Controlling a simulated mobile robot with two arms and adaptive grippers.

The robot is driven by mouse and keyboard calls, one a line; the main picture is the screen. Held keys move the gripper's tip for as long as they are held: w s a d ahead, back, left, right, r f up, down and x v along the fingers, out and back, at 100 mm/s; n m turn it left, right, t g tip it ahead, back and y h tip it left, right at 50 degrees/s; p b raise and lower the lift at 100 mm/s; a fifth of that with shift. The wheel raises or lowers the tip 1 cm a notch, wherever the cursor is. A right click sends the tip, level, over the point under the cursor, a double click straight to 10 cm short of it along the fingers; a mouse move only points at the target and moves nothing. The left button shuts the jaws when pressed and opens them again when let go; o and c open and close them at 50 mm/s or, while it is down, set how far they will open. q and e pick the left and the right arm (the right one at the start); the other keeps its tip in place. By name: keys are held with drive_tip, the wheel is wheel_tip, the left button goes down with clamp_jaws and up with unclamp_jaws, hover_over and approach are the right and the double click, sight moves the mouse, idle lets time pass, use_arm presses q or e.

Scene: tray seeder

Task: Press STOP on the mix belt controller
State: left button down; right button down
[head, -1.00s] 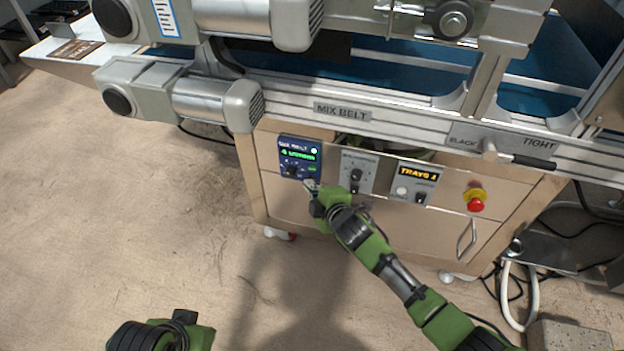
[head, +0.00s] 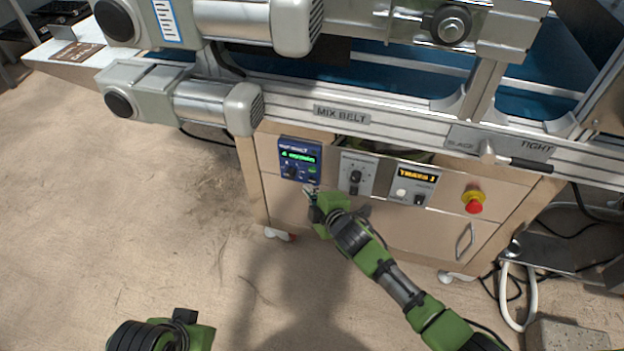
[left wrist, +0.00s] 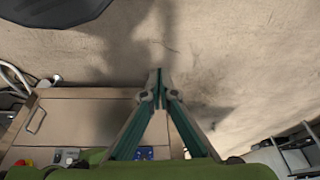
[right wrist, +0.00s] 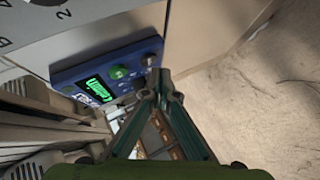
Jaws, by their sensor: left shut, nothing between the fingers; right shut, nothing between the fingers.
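The mix belt controller (head: 300,150) is a dark blue panel with a green lit display, at the left of the cabinet front in the head view. In the right wrist view the controller (right wrist: 75,75) shows a green button (right wrist: 118,72) and a grey round button (right wrist: 149,60) near its end. My right gripper (head: 309,189) is shut and empty, its tips just below the panel's lower edge. In the right wrist view its tips (right wrist: 160,74) appear close to the grey button; contact cannot be told. My left gripper (left wrist: 157,74) is shut and empty, away from the controller.
Right of the controller are a grey knob panel (head: 357,172), a panel with an amber display (head: 416,177) and a red emergency button (head: 474,204). The conveyor rail labelled MIX BELT (head: 342,114) overhangs the cabinet. Open floor (head: 130,220) lies at the left.

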use_arm(q)
drive_tip(key=shift+r, duration=0.1)
use_arm(e)
drive_tip(key=shift+s, duration=0.15)
